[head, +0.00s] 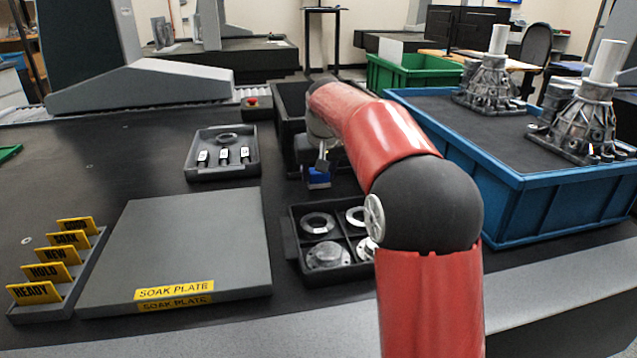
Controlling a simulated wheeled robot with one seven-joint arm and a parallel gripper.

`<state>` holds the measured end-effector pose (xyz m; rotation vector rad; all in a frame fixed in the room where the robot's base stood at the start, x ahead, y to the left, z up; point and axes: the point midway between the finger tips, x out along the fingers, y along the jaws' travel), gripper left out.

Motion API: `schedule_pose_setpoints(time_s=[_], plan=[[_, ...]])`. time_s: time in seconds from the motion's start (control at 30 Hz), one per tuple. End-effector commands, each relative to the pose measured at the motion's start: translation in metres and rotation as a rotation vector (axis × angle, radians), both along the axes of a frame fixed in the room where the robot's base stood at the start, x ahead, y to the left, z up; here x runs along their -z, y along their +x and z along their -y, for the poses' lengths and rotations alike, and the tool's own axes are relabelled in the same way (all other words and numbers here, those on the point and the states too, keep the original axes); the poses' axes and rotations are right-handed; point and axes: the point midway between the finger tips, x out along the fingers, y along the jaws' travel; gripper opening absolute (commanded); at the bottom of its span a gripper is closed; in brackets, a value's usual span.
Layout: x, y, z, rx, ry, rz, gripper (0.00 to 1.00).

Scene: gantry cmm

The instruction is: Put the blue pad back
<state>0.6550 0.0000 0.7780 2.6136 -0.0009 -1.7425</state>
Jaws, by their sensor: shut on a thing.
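The blue pad (318,179) is a small blue block below my gripper (321,166). My gripper is shut on it, pointing down, behind the divided tray (291,258) and in front of a black bin (291,99). My red arm hides part of the gripper and the area to its right. I cannot tell whether the pad touches the table below it.
A grey soak plate (190,240) lies at left centre, beside a rack of yellow tags (52,270). A grey tray (222,172) holds a ring and several small labelled parts. Metal rings and flanges sit in the divided tray. A blue crate (560,210) carries castings at right.

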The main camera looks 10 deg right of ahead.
Motion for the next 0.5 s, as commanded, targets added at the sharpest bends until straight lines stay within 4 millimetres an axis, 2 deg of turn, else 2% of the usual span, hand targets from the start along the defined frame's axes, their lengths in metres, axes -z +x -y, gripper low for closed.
schedule_pose_setpoints(time_s=[0.1,0.17,0.5], plan=[[0.021,-0.001,0.000,0.000,0.000,-0.005,0.28],[0.026,0.000,0.000,0.000,0.000,-0.002,0.28],[0.030,0.000,0.000,0.000,0.000,-0.002,0.28]])
